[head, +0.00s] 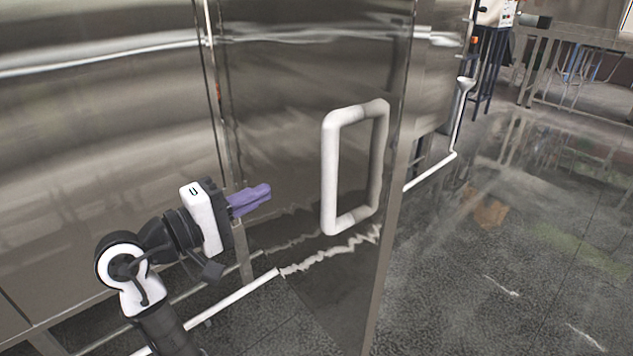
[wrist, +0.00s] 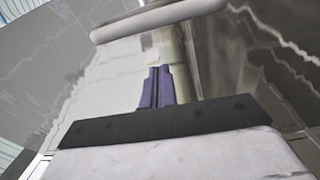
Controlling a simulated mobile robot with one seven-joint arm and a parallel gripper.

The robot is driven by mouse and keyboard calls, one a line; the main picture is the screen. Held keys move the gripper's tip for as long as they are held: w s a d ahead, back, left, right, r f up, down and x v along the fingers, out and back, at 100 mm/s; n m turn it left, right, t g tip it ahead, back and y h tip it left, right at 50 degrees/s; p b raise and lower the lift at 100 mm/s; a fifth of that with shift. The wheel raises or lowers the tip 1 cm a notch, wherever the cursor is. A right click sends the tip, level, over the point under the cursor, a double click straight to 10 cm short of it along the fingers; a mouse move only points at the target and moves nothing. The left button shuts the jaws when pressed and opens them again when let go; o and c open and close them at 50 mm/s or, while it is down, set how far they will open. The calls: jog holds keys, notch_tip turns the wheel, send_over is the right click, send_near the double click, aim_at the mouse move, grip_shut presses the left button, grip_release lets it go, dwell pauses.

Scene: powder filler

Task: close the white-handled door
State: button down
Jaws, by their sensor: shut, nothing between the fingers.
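The door (head: 290,90) is a glossy dark metal panel standing open, swung out from the steel cabinet front. Its white handle (head: 331,175) is a tall rectangular loop on the door, and it crosses the top of the wrist view (wrist: 160,18). My gripper (head: 268,190) has purple fingers, shut and empty. In the head view it is left of the handle, in front of the door's face and pointing right. In the wrist view the fingertips (wrist: 159,70) lie below the handle bar with a visible space between. I cannot tell whether they touch the door.
The steel cabinet wall (head: 100,110) fills the left side, close to my arm. A white pipe (head: 235,300) runs low along the cabinet base. Open dark floor (head: 500,270) lies right of the door. A metal table frame (head: 560,65) stands at the back right.

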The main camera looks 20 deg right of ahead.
aim_at(344, 170)
jog(key=shift+g, duration=0.6)
jog(key=p+x, duration=0.1)
jog(key=x, duration=0.3)
jog(key=s+p+x, duration=0.1)
jog(key=x, duration=0.4)
jog(key=p+x, duration=0.2)
jog(key=x, duration=0.2)
jog(key=shift+s+d+f, duration=0.15)
jog(key=shift+d, duration=0.2)
jog(key=shift+d+f, duration=0.15)
jog(key=shift+d, duration=0.4)
